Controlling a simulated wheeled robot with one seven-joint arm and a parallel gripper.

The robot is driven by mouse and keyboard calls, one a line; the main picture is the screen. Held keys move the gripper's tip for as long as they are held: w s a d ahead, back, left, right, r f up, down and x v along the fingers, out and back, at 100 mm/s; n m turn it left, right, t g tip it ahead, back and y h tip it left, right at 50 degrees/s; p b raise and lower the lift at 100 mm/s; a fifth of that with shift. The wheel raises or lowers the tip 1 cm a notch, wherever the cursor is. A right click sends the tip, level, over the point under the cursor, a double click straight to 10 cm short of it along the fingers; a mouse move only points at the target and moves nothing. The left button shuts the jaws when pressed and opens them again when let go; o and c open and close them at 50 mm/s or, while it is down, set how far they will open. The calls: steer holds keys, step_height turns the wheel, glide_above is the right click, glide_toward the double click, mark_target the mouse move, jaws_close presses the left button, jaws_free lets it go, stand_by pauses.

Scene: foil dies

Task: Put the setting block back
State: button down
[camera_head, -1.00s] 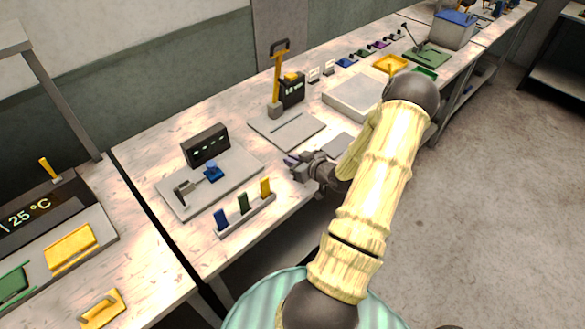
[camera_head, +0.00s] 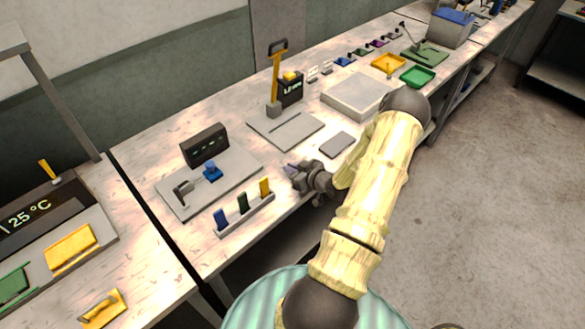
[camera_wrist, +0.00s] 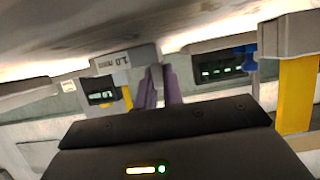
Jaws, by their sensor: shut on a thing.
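My gripper (camera_head: 292,170) is low over the front edge of the bench, just right of the slotted rack. Most of the piece is hidden by the gripper. The press (camera_head: 275,85) with its yellow lever and grey foot stands behind, on a grey base plate (camera_head: 305,130).
The rack (camera_head: 245,215) holds blue, green and yellow pieces. A flat grey pad (camera_head: 337,144) lies right of the press base. Yellow (camera_head: 388,63) and green (camera_head: 418,76) trays sit farther back.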

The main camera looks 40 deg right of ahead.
steer(key=c, duration=1.5)
jaws_free()
steer(key=shift+w+a, duration=0.1)
steer(key=shift+r, duration=0.1)
steer(key=b+v, duration=0.2)
steer(key=v, duration=1)
